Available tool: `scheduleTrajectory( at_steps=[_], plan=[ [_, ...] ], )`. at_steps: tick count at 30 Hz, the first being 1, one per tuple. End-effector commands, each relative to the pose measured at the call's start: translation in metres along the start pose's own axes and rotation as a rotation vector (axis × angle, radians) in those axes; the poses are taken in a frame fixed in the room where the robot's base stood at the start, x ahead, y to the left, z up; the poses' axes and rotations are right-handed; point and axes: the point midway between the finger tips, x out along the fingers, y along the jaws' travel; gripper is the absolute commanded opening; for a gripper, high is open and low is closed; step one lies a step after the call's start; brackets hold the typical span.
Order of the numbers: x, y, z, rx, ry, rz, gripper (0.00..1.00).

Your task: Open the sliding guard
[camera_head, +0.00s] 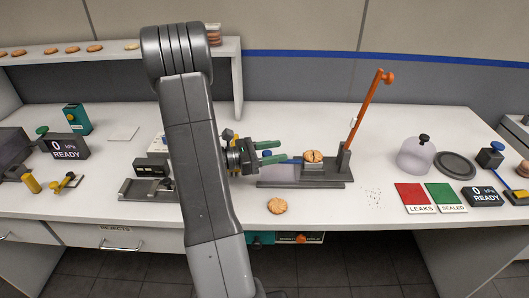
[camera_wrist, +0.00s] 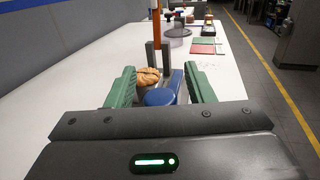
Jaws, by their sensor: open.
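A low grey fixture (camera_head: 325,182) on the table carries a split biscuit (camera_head: 313,157) on a small block and an upright orange lever (camera_head: 370,105). A blue part (camera_head: 285,157) sits left of the biscuit; in the wrist view a rounded blue part (camera_wrist: 160,97) shows between my fingers in the picture. My gripper (camera_head: 275,152) has green fingers, spread apart, pointing right toward the fixture. In the wrist view the biscuit (camera_wrist: 147,76) is beyond my gripper (camera_wrist: 162,88). I cannot tell whether the fingers touch the blue part.
A loose biscuit (camera_head: 277,206) lies in front of the fixture. To the right are a clear dome (camera_head: 416,155), a dark round plate (camera_head: 455,165), and red (camera_head: 414,196) and green (camera_head: 445,196) mats. My arm hides part of the grey device (camera_head: 140,190) on the left.

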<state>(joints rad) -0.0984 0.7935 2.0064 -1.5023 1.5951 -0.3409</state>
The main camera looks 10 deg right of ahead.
Motion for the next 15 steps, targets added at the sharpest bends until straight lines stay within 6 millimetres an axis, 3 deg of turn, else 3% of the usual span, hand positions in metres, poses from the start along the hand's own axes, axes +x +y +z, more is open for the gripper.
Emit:
scheduleTrajectory(
  at_steps=[5, 15],
  plan=[
    [-0.016, 0.001, -0.001, 0.001, -0.001, 0.004, 0.48],
    [-0.077, 0.001, -0.002, 0.002, -0.001, 0.007, 0.48]
  ],
)
